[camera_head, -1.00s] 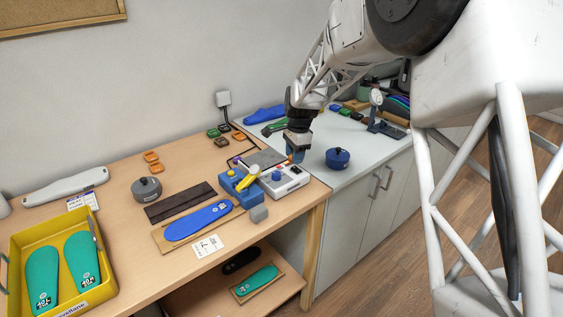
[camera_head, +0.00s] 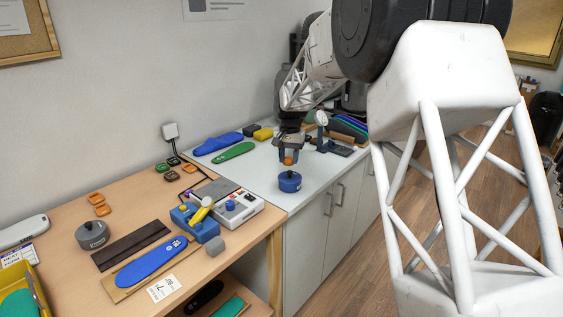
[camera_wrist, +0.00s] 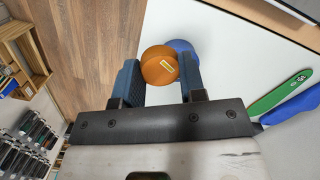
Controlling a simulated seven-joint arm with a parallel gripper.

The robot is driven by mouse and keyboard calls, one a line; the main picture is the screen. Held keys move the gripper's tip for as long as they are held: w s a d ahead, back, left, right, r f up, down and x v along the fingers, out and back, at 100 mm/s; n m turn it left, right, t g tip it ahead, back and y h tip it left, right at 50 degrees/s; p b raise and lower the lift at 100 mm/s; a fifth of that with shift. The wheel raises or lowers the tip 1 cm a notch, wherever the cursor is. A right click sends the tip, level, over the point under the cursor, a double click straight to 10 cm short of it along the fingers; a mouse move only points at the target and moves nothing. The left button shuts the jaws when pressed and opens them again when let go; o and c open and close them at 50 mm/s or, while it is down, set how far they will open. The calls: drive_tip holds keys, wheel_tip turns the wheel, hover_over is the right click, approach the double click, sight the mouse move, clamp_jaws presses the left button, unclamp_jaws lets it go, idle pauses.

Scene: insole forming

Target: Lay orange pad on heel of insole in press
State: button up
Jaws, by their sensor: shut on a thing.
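My gripper (camera_head: 288,158) is shut on a round orange pad (camera_wrist: 160,66) with a yellow label, held between the two blue fingers in the wrist view. The pad also shows small under my gripper in the head view (camera_head: 288,161). A blue insole (camera_head: 150,262) lies on a wooden board on the wooden bench. Near its right end stands a blue clamp-like device (camera_head: 207,231) with a yellow lever. I cannot tell whether the insole reaches into it.
The blue pot (camera_head: 290,182) stands close below my gripper. Green (camera_head: 233,152) and blue (camera_head: 218,143) insoles lie at the counter's back. A dial gauge stand (camera_head: 321,118) is to the right.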

drive_tip(key=shift+w+d+r+n, duration=0.2)
drive_tip(key=shift+d+r+n, duration=0.1)
drive_tip(key=shift+d+r, duration=0.05)
drive_tip(key=shift+s+a+r, duration=0.15)
drive_tip(key=shift+a+r, duration=0.1)
drive_tip(key=shift+a, duration=0.55)
drive_tip(key=s+a+f+m, duration=0.1)
drive_tip(key=s+a+m, duration=0.25)
drive_tip(key=a, duration=0.65)
drive_tip(key=s+a+m, duration=0.3)
drive_tip(key=s+a, duration=0.2)
drive_tip(key=a, duration=0.5)
drive_tip(key=m+t+y, duration=0.1)
drive_tip(key=m, duration=0.5)
hover_over(173, 245)
drive_tip(key=shift+d+f, duration=0.2)
drive_tip(key=shift+f, duration=0.55)
drive_tip(key=shift+w+f, duration=0.1)
drive_tip(key=shift+f, duration=0.05)
drive_tip(key=shift+f, duration=6.45)
drive_tip(key=shift+f, duration=0.3)
